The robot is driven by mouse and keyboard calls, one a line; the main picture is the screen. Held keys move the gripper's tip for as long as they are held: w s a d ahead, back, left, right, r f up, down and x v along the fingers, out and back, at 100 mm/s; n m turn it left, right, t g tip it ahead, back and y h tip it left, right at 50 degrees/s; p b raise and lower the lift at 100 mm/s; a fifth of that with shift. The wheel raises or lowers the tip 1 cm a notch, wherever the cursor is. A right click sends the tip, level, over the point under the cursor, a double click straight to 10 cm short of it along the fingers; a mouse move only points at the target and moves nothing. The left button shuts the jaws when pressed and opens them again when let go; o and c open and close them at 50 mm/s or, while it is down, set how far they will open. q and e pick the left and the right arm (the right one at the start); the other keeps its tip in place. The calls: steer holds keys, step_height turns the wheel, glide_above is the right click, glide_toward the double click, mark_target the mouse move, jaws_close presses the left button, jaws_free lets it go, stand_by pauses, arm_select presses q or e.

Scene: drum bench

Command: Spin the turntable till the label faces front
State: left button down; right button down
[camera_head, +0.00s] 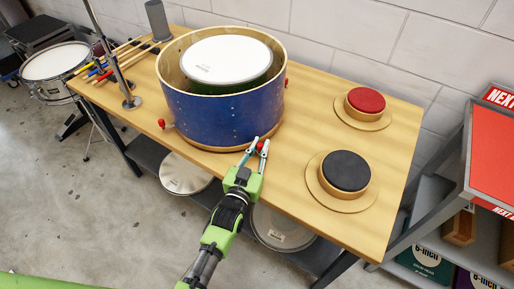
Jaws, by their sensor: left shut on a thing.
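A large blue drum shell (220,119) stands on a round wooden turntable (225,149), whose rim shows at its foot. A smaller drum with a white head (228,60) sits inside the shell. Red knobs stick out around the base, one at the left (161,123) and one at the right (286,82). My left gripper (258,146) reaches up from the bottom and is shut on a third red knob (261,147) at the front right. No label shows clearly on the blue side. My right gripper is out of view.
On the wooden bench (300,200), a red pad (366,100) and a black pad (346,170) sit on round wooden discs at the right. A metal stand (131,102), sticks and a grey cylinder (158,20) are at the left. Drum heads lie on the shelf below.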

arm_select(q)
steer(key=shift+f, duration=0.15)
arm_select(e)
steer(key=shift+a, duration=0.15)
arm_select(q)
steer(key=c, duration=2)
jaws_free()
steer(key=shift+s+a, duration=0.1)
steer(key=shift+s, duration=0.05)
steer(key=v, duration=1.1)
steer(key=shift+s, duration=0.4)
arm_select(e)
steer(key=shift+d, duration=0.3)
